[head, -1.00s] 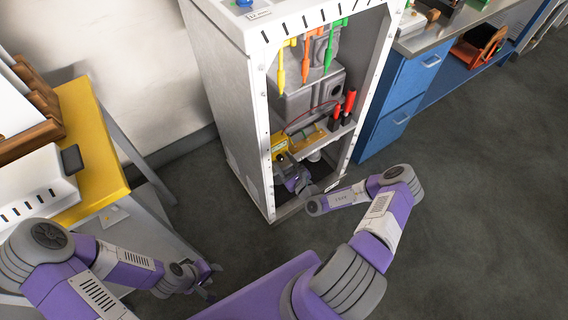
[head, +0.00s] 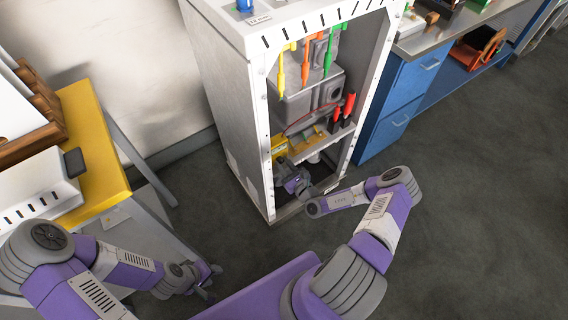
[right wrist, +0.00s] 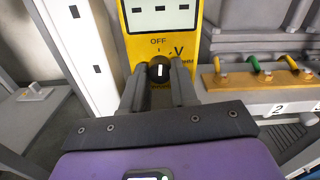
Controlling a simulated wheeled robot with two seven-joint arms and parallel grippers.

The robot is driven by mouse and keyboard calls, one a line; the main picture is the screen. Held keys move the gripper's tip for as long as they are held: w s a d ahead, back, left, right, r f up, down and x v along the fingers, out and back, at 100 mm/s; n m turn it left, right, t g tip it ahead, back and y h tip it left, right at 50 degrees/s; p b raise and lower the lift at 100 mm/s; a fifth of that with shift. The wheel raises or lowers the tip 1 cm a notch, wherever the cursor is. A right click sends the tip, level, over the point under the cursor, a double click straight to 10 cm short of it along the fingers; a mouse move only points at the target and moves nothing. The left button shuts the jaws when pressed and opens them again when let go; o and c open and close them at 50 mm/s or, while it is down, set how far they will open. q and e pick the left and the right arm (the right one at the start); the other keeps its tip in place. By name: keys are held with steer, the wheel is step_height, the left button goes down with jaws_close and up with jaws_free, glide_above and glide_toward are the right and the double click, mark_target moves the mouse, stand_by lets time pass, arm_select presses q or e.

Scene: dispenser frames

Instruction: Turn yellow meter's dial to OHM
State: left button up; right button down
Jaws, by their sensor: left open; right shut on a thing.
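The yellow meter (head: 279,146) stands low inside the white cabinet in the head view, partly hidden by my right wrist. In the right wrist view the yellow meter (right wrist: 128,32) faces me, with its round black dial (right wrist: 159,69) below the display. OFF is printed above the dial and V to its upper right; a partly covered label, seemingly OHM, is at the right. The dial's white mark looks nearly upright, towards OFF. My right gripper (right wrist: 159,80) is shut on the dial, one finger each side. My left gripper (head: 213,279) is open and empty, low at the left.
The white cabinet (head: 228,110) has a narrow front opening with a frame post close left of my right wrist. Yellow, orange and green probes hang above. A yellow table (head: 95,135) stands left.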

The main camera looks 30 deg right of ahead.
steer(key=m+p, duration=0.2)
steer(key=m, duration=0.1)
steer(key=m+p, duration=0.1)
steer(key=m, duration=0.3)
steer(key=m+p, duration=0.1)
steer(key=m, duration=0.3)
steer(key=shift+m, duration=0.3)
steer(key=m, duration=0.5)
steer(key=shift+a+m, duration=0.1)
steer(key=shift+m, duration=0.2)
steer(key=c, duration=0.9)
jaws_free()
steer(key=shift+o, duration=0.2)
steer(key=s+p, duration=0.1)
steer(key=s, duration=0.6)
steer(key=shift+s+d+p, duration=0.3)
steer(key=shift+d+p, duration=0.05)
